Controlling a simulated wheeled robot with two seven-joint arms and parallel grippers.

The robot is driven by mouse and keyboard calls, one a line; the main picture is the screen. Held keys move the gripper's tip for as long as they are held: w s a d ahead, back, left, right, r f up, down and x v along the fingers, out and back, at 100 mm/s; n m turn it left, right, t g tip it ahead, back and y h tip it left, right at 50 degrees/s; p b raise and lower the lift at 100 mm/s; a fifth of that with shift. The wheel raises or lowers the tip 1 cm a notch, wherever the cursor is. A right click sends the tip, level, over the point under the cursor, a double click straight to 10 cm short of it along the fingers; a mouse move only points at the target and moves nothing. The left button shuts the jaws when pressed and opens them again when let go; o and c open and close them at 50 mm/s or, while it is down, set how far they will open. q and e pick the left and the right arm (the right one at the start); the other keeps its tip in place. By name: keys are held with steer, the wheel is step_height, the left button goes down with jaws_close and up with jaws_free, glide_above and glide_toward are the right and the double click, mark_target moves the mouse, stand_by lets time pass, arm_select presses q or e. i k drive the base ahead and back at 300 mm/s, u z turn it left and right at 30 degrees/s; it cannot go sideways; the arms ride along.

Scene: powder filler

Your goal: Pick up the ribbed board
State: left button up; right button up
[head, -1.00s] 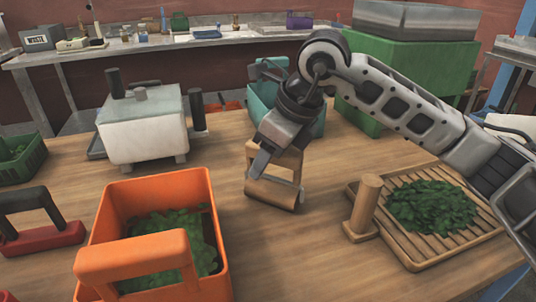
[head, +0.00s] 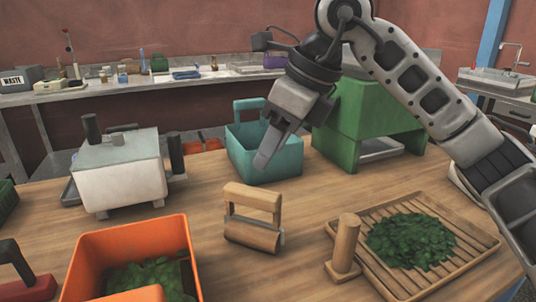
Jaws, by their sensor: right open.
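The ribbed board (head: 455,262) lies flat on the table at the right, a wooden slatted panel with a raised rim. A heap of green leaves covers its middle. An upright wooden post on a small base stands at its left edge. My right gripper (head: 271,150) is open and empty, in the air left of and beyond the board, clear of it. In the picture it overlaps the teal crate behind. My left gripper does not show.
A wooden roller with a frame handle (head: 253,197) stands at the table's middle. An orange crate (head: 192,262) with leaves is at front left. A white machine (head: 118,172), teal crate (head: 278,162) and green stand (head: 350,125) are behind. Bare table lies between roller and board.

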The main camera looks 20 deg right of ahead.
mark_target(409, 246)
steer(key=k, duration=1)
